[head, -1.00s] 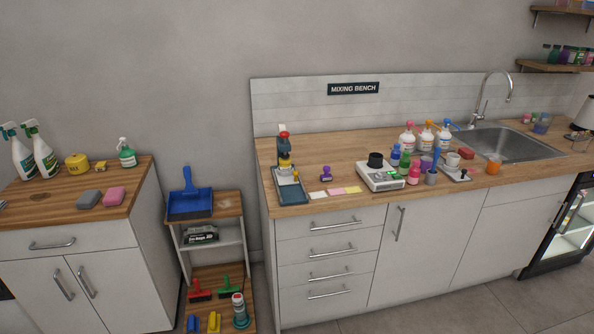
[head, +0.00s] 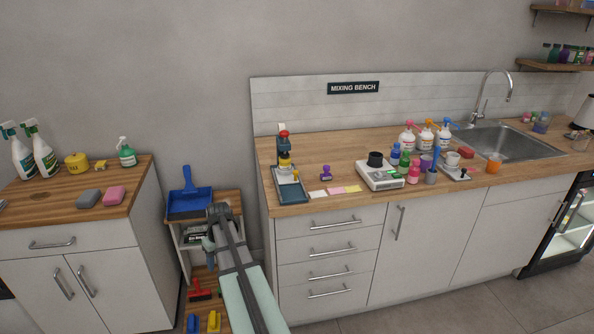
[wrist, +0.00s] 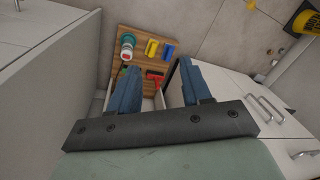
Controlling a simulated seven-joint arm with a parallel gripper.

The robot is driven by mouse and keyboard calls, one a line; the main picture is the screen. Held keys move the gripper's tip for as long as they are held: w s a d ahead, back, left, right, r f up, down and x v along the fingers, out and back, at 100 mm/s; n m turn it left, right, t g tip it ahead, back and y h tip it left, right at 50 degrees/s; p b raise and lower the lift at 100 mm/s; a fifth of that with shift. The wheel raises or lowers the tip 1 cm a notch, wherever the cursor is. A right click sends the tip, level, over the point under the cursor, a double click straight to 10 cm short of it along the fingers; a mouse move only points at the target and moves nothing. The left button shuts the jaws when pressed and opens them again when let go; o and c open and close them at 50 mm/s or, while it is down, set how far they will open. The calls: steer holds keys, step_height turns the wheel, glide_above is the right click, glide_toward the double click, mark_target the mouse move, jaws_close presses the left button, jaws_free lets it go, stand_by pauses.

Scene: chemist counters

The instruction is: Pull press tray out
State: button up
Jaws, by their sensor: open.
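The press (head: 284,150) stands on the left end of the mixing bench counter, with a red top and a yellow part under it. Its blue-grey tray (head: 290,188) lies at the base, at the counter's front left, with a pale plate on it. My arm comes up from the bottom of the head view, left of the bench drawers. My gripper (wrist: 158,85) is open and empty in the wrist view, its blue fingers apart above the low shelf unit. It is left of and below the press tray. The press is not visible in the wrist view.
The shelf unit (head: 232,196) holds a blue dustpan (head: 189,200) and brushes. Colored cards (head: 336,191), a purple stamp (head: 326,173) and a scale (head: 380,178) sit right of the press. Drawer handles stick out below the counter.

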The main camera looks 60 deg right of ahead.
steer(key=d+r+t, duration=0.1)
steer(key=d+r, duration=0.8)
steer(key=r, duration=0.1)
steer(key=m+t+h, duration=0.2)
steer(key=h, duration=0.1)
glide_toward(296, 172)
steer(key=shift+n, duration=0.3)
steer(key=x, duration=0.8)
steer(key=shift+w+d+f, duration=0.1)
steer(key=shift+d, duration=0.05)
jaws_close()
